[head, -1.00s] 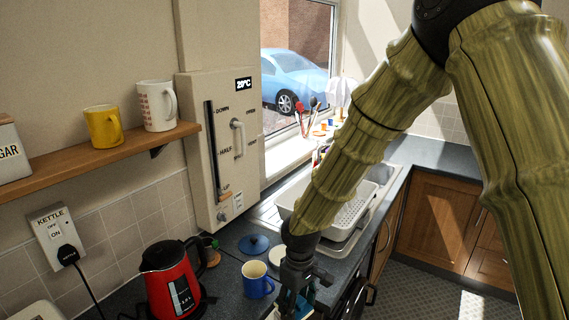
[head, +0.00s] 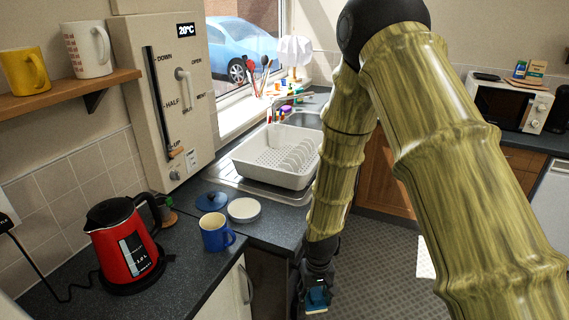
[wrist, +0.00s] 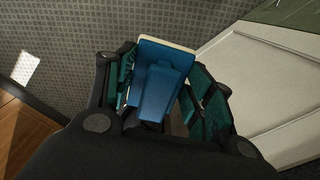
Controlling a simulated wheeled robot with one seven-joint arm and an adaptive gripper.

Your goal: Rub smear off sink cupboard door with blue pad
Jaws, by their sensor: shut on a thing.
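My gripper (head: 318,284) is low over the floor, just off the counter's front edge. It is shut on the blue pad (head: 316,299), which has a pale edge. In the wrist view the pad (wrist: 160,72) sits between the dark fingers with green inner faces. The sink (head: 304,118) is at the back of the counter, partly behind my arm. The cupboard front beneath it is mostly hidden by my arm, and I see no smear. In the wrist view a pale panel (wrist: 275,75) lies to the right of the pad, apart from it.
A white dish rack (head: 270,160) stands on the drainer. Wooden cupboards (head: 377,185) are beyond.

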